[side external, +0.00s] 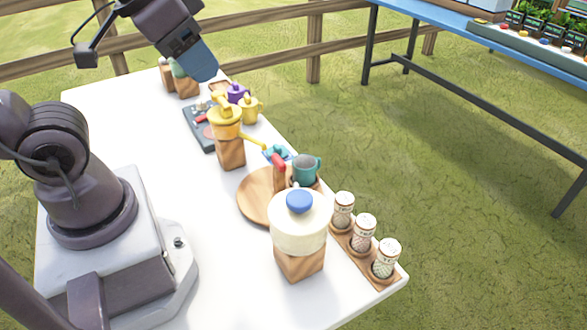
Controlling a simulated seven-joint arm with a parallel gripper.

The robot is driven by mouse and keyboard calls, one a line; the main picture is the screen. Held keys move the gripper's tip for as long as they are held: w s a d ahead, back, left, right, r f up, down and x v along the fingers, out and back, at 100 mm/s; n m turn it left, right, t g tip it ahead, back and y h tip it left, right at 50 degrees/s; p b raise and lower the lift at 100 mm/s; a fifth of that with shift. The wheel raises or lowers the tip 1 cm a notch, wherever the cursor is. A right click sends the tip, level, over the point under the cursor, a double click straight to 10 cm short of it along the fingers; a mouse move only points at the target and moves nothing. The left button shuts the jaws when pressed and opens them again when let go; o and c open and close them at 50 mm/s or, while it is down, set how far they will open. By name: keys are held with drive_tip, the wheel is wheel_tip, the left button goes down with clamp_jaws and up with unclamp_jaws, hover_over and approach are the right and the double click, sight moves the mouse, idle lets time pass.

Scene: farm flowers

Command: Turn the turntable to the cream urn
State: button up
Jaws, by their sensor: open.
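The turntable looks like the round wooden disc (256,198) on the white table, with an upright wooden post and a red knob (278,161) at its back right. The cream urn (298,232) has a blue knob on its lid and stands on a wooden block (300,263) in front of the disc, hiding part of it. A teal mug (305,169) is beside the post. My gripper (204,76) is at the upper left, over the table's far end, well away from the turntable. It is open, but its fingers are hard to make out.
Several patterned shakers (364,234) line the right edge. The white table's front middle (215,245) is clear.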

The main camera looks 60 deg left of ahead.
drive_tip(key=w+f+n+g, duration=0.1)
drive_tip(key=w+f+g, duration=0.2)
drive_tip(key=f, duration=0.1)
drive_tip(key=n+g, duration=0.3)
drive_tip(key=n, duration=1.4)
hover_over(279, 159)
wheel_tip(279, 159, down, 9)
wheel_tip(279, 159, down, 13)
drive_tip(key=shift+r, duration=0.15)
clamp_jaws()
